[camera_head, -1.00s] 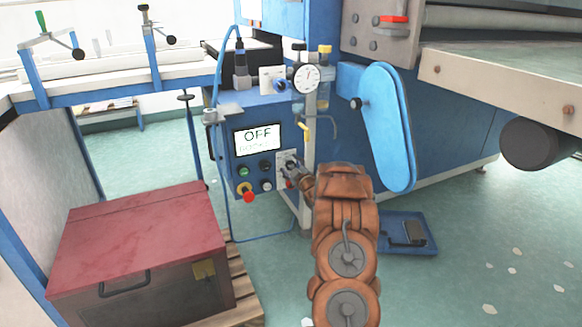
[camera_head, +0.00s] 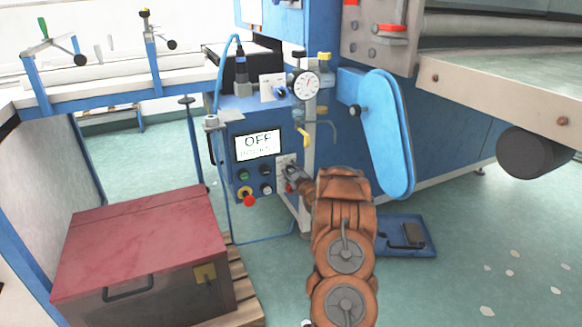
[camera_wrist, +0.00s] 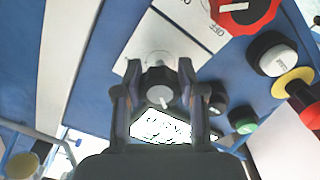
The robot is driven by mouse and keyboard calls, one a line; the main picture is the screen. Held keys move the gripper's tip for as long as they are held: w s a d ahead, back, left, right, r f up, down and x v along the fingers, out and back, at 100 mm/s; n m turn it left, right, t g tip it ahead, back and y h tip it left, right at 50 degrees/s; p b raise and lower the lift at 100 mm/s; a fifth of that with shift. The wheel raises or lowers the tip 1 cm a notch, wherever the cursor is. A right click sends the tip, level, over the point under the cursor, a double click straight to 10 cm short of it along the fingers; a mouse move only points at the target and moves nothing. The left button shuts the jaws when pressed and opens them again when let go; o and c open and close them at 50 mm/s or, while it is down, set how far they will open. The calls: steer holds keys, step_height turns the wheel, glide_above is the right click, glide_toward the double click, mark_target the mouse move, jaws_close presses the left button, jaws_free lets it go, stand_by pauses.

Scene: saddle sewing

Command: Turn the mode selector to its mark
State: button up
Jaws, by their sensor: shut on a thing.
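The mode selector appears to be the black knob with a pale pointer bar (camera_wrist: 160,90) on a white plate, seen in the wrist view. My gripper (camera_wrist: 157,88) has one finger on each side of this knob and is shut on it. In the head view my gripper (camera_head: 294,172) reaches the right side of the blue control box (camera_head: 224,148), where the arm's end hides most of the knob. I cannot make out the selector's mark.
A red knob (camera_wrist: 245,8) on a scale lies close to my gripper in the wrist view. Black and green buttons and a red emergency button (camera_head: 249,200) are nearby. A dial gauge (camera_head: 307,85) stands above, a red-lidded chest (camera_head: 140,240) at left.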

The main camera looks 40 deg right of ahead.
steer(key=m+p, duration=0.1)
steer(key=p, duration=0.1)
steer(key=m+p, duration=0.3)
steer(key=p, duration=0.1)
steer(key=shift+a+r, duration=0.1)
steer(key=shift+r, duration=0.15)
steer(key=shift+f+m+p, duration=0.15)
steer(key=shift+m+p, duration=0.9)
steer(key=shift+m, duration=0.05)
steer(key=m+p, duration=0.3)
steer(key=m, duration=0.1)
steer(key=shift+a+f+m, duration=0.1)
steer(key=shift+a+m, duration=0.05)
steer(key=shift+m, duration=0.15)
steer(key=m+p, duration=0.2)
steer(key=m, duration=0.4)
steer(key=shift+w, duration=0.15)
steer(key=m+p, duration=0.1)
steer(key=m, duration=0.4)
steer(key=shift+m, duration=0.4)
steer(key=o, duration=1.2)
steer(key=shift+c, duration=0.2)
